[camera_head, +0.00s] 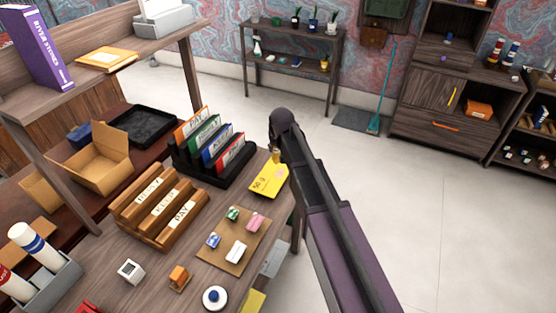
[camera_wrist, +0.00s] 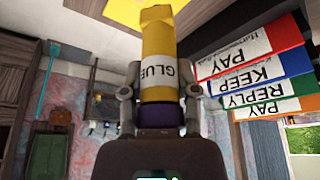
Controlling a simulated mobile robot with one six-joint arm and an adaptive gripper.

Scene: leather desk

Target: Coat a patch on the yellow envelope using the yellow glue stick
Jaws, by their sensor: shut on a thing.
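The yellow envelope (camera_head: 268,180) lies on the desk at its right side, in the middle of the head view. It also fills part of the top edge of the wrist view (camera_wrist: 122,12). My gripper (camera_wrist: 160,92) is shut on the yellow glue stick (camera_wrist: 158,42), with one finger on each side. The stick has a white label reading GLUE and a purple band at the end by my palm. In the head view a bit of the glue stick (camera_head: 276,156) shows at the envelope's far end. Whether its tip touches the envelope, I cannot tell.
A black file rack (camera_head: 225,175) with several coloured folders stands close left of the envelope. A brown board (camera_head: 226,257) with small blocks lies nearer, and wooden racks (camera_head: 160,212) stand to the left. The desk's edge is right of the envelope, with open floor beyond.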

